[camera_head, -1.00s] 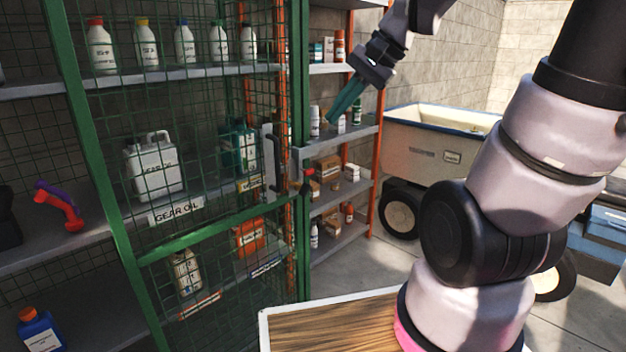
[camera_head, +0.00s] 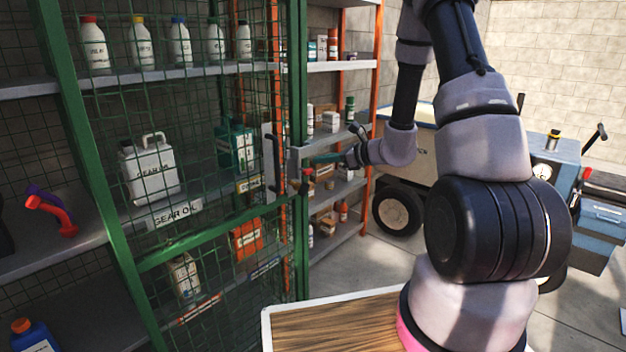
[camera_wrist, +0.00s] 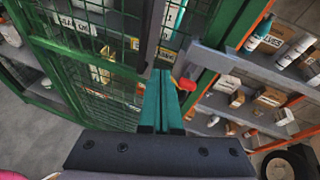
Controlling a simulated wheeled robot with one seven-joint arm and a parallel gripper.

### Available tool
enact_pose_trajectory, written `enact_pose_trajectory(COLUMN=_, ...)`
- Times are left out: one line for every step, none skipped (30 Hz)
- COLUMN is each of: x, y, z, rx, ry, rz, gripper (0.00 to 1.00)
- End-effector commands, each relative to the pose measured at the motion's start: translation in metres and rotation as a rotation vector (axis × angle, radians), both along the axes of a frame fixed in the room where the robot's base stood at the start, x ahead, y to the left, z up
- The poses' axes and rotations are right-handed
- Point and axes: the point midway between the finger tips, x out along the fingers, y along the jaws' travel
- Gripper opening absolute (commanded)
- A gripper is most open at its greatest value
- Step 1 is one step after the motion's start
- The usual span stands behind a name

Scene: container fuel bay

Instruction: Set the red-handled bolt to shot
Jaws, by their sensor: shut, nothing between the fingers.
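The red-handled bolt (camera_head: 307,172) sits on the green post at the right edge of the mesh door, by a grey bracket. In the wrist view its red knob (camera_wrist: 186,84) shows just right of my fingertips. My gripper (camera_head: 318,158) has teal fingers shut together with nothing between them, and points left toward the bolt. I cannot tell whether the fingers touch the bolt. The bolt's shaft and its exact position are too small to tell.
The green mesh door (camera_head: 160,250) carries a dark upright handle (camera_head: 270,165) left of the bolt. Orange-framed shelves (camera_head: 345,190) with boxes and bottles stand close behind my gripper. A wood-topped surface (camera_head: 335,325) is at the front, and a wheeled cart (camera_head: 405,205) is at right.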

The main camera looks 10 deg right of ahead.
Motion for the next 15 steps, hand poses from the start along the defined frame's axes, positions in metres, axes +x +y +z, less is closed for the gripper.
enact_pose_trajectory(x=0.006, y=-0.009, z=-0.019, rx=0.021, ry=0.028, rz=-0.053, gripper=0.00)
enact_pose_trajectory(x=0.009, y=-0.014, z=-0.027, rx=0.032, ry=0.039, rz=-0.083, gripper=0.00)
enact_pose_trajectory(x=0.013, y=-0.020, z=-0.037, rx=0.044, ry=0.052, rz=-0.118, gripper=0.00)
enact_pose_trajectory(x=0.015, y=-0.024, z=-0.044, rx=0.052, ry=0.062, rz=-0.143, gripper=0.00)
enact_pose_trajectory(x=0.016, y=-0.027, z=-0.050, rx=0.058, ry=0.069, rz=-0.164, gripper=0.00)
enact_pose_trajectory(x=0.018, y=-0.032, z=-0.058, rx=0.064, ry=0.078, rz=-0.189, gripper=0.00)
enact_pose_trajectory(x=0.019, y=-0.035, z=-0.062, rx=0.068, ry=0.083, rz=-0.204, gripper=0.00)
enact_pose_trajectory(x=0.020, y=-0.037, z=-0.065, rx=0.071, ry=0.087, rz=-0.217, gripper=0.00)
enact_pose_trajectory(x=0.021, y=-0.039, z=-0.069, rx=0.074, ry=0.091, rz=-0.229, gripper=0.00)
enact_pose_trajectory(x=0.021, y=-0.041, z=-0.071, rx=0.075, ry=0.094, rz=-0.237, gripper=0.00)
enact_pose_trajectory(x=0.022, y=-0.042, z=-0.072, rx=0.077, ry=0.095, rz=-0.243, gripper=0.00)
enact_pose_trajectory(x=0.022, y=-0.043, z=-0.073, rx=0.079, ry=0.096, rz=-0.247, gripper=0.00)
enact_pose_trajectory(x=0.022, y=-0.043, z=-0.074, rx=0.079, ry=0.096, rz=-0.249, gripper=0.00)
enact_pose_trajectory(x=0.022, y=-0.043, z=-0.074, rx=0.079, ry=0.096, rz=-0.250, gripper=0.00)
enact_pose_trajectory(x=0.022, y=-0.043, z=-0.074, rx=0.079, ry=0.096, rz=-0.250, gripper=0.00)
